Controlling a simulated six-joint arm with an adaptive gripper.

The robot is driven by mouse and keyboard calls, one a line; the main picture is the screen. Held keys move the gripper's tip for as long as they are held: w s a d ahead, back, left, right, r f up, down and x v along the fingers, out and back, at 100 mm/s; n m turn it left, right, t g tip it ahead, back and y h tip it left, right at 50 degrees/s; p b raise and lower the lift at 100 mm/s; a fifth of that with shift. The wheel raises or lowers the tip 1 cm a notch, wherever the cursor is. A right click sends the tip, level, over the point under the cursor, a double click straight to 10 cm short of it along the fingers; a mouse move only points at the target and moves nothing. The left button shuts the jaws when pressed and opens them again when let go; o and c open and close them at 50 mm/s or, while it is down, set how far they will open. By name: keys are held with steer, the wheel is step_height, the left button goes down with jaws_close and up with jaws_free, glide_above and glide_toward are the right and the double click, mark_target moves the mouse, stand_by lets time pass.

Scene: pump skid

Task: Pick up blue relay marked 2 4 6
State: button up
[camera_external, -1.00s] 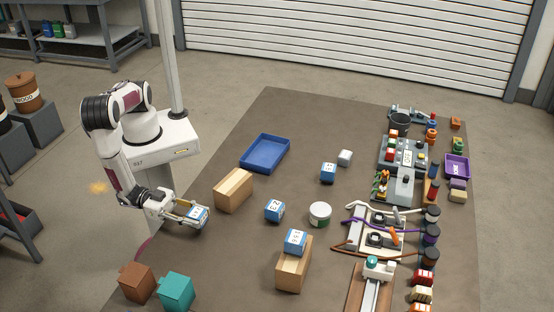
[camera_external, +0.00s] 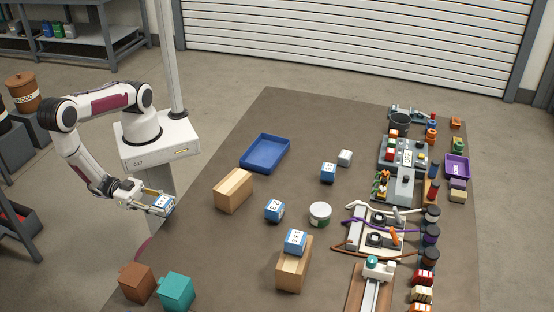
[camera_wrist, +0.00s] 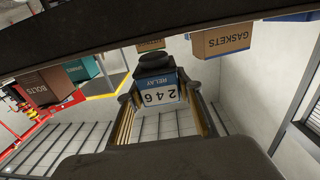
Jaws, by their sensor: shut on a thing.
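The blue and white relay marked 2 4 6 (camera_wrist: 160,95) is between the fingers of my gripper (camera_wrist: 162,108) in the wrist view, its label facing the camera and upside down. In the external view my gripper (camera_external: 160,203) is shut on this relay (camera_external: 164,201), held up left of the mat near my base. Three other blue relays show in the external view: one (camera_external: 274,210) on the mat, one (camera_external: 328,172) farther back, and one (camera_external: 295,241) on top of a wooden block. Their markings are too small to read surely.
A blue tray (camera_external: 250,163) lies on the brown mat (camera_external: 240,272). Wooden blocks (camera_external: 233,190), a white round container (camera_external: 320,214), a pale cube (camera_external: 345,157), and brown (camera_external: 137,283) and teal (camera_external: 176,291) boxes stand around. Fixtures with cables crowd the right side.

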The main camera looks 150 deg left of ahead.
steer(key=shift+v, duration=2)
